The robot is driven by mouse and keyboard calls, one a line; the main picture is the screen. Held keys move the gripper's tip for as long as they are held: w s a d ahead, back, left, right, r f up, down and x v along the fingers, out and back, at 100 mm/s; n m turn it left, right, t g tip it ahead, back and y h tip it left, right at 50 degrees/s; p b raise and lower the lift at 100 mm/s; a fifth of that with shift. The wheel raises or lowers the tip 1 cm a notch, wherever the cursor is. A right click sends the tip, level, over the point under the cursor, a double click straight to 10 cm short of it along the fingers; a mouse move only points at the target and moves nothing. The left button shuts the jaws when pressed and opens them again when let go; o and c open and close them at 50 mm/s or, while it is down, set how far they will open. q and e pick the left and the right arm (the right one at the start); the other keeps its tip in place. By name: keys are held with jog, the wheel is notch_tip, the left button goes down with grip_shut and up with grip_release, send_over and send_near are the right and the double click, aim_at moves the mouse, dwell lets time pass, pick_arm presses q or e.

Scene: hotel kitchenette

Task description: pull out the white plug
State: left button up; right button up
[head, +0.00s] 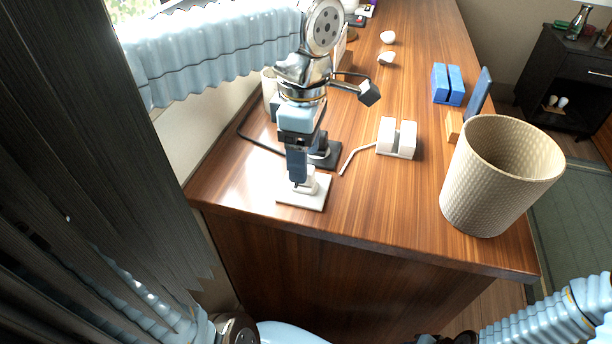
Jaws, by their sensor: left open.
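My left gripper (297,181) points down over the near left part of the wooden counter. Its dark fingers are open at a small white plug (311,184). The plug stands on a flat white base plate (288,198). The fingers hide part of the plug, and I cannot tell whether they touch it. Of my right arm, a pale blue sleeve shows at the lower right; its gripper is out of the picture.
A dark base (331,160) with a cord stands just behind the white plate. A white slotted block (397,139), a blue slotted block (447,84) and a woven beige bin (495,185) stand to the right. The counter's front edge is close to the plate.

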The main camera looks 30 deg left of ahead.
pick_arm(q)
jog(key=shift+f+b, duration=1.45)
jog(key=shift+f, duration=0.85)
jog(key=shift+c, duration=0.2)
grip_shut()
jog(key=shift+r+p, duration=1.5)
jog(key=shift+r, duration=1.5)
